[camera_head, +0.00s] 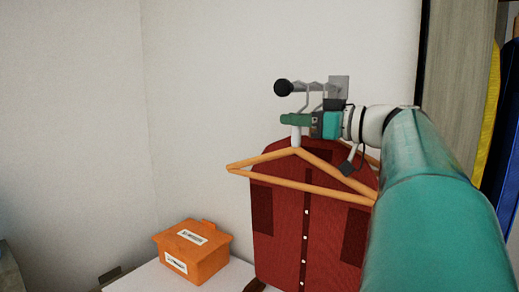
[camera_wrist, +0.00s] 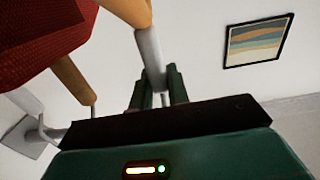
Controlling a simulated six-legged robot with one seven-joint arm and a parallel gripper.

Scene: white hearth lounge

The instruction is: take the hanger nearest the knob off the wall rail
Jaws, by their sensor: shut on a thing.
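In the head view, a short wall rail (camera_head: 314,87) ends at the left in a round black knob (camera_head: 283,88). My gripper (camera_head: 296,120) is shut on this hanger's pale neck, just below the rail. The wrist view shows the grey neck (camera_wrist: 150,57) between my green fingers (camera_wrist: 158,88). Hooks show near the rail, but I cannot tell whether the held hook still touches it. A second wooden hanger (camera_wrist: 73,80) is close beside the red shirt.
An orange box (camera_head: 193,252) stands on a white surface (camera_head: 150,278) at lower left. A grey panel (camera_head: 455,75) and yellow and blue items are at the right. A framed picture (camera_wrist: 257,42) hangs on a wall in the wrist view. Space left of the knob is clear.

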